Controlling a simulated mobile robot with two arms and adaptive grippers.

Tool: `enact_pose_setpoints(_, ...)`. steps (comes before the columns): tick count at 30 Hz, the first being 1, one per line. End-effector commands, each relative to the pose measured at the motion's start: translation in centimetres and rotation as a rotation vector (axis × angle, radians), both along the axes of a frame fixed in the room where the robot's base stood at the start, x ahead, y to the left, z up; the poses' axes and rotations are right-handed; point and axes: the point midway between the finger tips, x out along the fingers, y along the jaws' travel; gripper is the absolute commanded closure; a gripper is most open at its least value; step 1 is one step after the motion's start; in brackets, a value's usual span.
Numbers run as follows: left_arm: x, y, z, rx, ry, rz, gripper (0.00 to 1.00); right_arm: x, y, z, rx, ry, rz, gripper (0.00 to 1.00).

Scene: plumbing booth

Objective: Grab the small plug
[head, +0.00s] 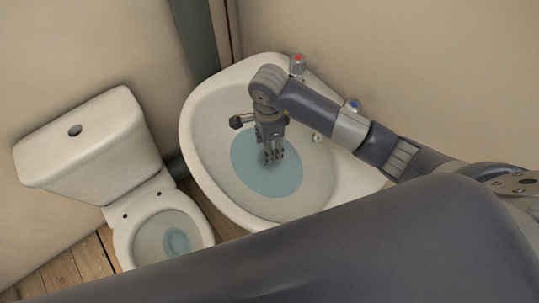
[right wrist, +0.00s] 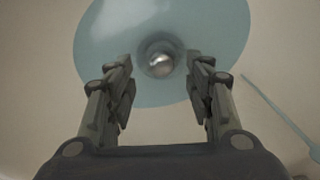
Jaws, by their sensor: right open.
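The small plug (right wrist: 159,65) is a shiny, silvery round piece at the drain in the pool of blue water, seen in the right wrist view. My right gripper (right wrist: 159,78) is open, with one finger on each side of the plug in that view and nothing held between them. I cannot tell how far the fingertips are from the plug. In the head view the right gripper (head: 273,156) points down into the white sink (head: 205,105) over the water (head: 262,185); the plug is mostly hidden there behind the fingers. My left gripper is not in view.
The sink's rim surrounds the right gripper. A red-topped tap (head: 297,66) and a blue-topped tap (head: 352,105) stand at its back edge, close to my right arm. A white toilet (head: 95,145) stands to the left. A thin bluish streak (right wrist: 280,115) crosses the basin at right.

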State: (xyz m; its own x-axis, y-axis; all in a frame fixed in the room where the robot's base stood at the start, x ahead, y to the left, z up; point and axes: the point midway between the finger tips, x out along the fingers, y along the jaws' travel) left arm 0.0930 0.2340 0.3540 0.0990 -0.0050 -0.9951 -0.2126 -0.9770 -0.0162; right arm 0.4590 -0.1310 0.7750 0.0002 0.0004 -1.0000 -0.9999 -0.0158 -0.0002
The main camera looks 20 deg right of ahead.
Motion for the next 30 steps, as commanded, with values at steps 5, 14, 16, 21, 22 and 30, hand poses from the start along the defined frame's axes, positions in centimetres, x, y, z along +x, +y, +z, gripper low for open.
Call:
enact_pose_setpoints(5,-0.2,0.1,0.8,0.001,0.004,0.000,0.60,-0.1,0.1,-2.2,0.001,0.008,-0.002,0.52)
enact_pose_setpoints(14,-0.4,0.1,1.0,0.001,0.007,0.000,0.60,0.2,0.1,-5.1,0.000,0.000,0.001,0.52)
enact_pose_setpoints(16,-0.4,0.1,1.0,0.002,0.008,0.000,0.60,0.2,0.1,-5.2,0.000,0.000,0.001,0.52)
enact_pose_setpoints(21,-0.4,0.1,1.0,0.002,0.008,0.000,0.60,0.2,0.1,-5.1,-0.001,0.000,0.001,0.65)
enact_pose_setpoints(22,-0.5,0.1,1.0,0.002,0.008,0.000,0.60,0.2,0.1,-5.1,-0.001,0.000,0.001,0.72)
enact_pose_setpoints(30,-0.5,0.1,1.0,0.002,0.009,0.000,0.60,0.2,0.0,-5.1,-0.001,0.000,0.001,1.00)
